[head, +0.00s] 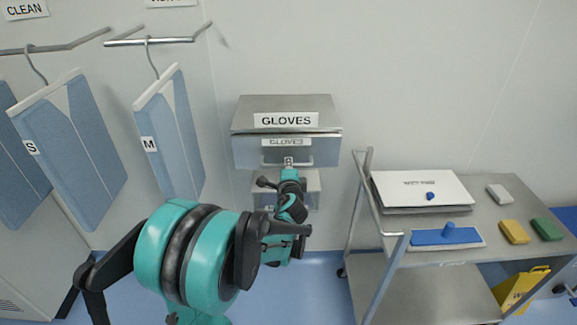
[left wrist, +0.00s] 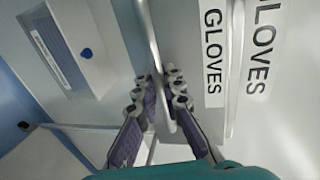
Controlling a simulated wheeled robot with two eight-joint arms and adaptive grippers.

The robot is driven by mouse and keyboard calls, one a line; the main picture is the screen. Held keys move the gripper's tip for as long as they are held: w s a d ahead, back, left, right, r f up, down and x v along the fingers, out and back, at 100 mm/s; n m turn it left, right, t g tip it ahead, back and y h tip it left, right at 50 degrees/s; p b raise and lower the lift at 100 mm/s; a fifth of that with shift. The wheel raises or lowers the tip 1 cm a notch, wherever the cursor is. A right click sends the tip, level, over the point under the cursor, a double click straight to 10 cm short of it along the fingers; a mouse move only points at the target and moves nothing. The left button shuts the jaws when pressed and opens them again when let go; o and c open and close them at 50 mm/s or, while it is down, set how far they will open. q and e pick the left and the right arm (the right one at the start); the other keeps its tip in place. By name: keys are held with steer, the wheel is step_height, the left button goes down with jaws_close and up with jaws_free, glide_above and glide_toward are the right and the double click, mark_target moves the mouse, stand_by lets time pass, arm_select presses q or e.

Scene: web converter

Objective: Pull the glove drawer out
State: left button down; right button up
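The glove drawer (head: 287,150) is a grey metal drawer with a GLOVES label and a bar handle, in the wall cabinet (head: 286,104) at the centre of the head view. In the left wrist view the drawer front (left wrist: 188,60) stands upright beside its handle bar (left wrist: 150,38). My left gripper (head: 288,170) is at the handle, in front of the drawer. In the left wrist view its fingertips (left wrist: 161,88) lie close on both sides of the bar, shut on it. The middle of the handle is partly hidden by the fingers. My right gripper is not in view.
A smaller metal box (head: 313,190) sits below the drawer, partly hidden by my left arm. A steel cart (head: 465,252) with a white lidded box (head: 424,187) and cloths stands to the right. Blue garments (head: 170,135) hang on the left. Floor shows below the drawer.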

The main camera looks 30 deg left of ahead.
arm_select(q)
steer(key=f+p+v, duration=0.1)
steer(key=f+v, duration=0.1)
steer(key=v, duration=0.7)
steer(key=f+p+v, duration=0.1)
steer(key=f+v, duration=0.1)
steer(key=v, duration=0.8)
steer(key=shift+s+d, duration=0.35)
steer(key=shift+s, duration=0.3)
steer(key=c, duration=1.6)
jaws_free()
steer(key=shift+d, duration=0.1)
steer(key=v, duration=1.2)
steer(key=shift+f, duration=0.1)
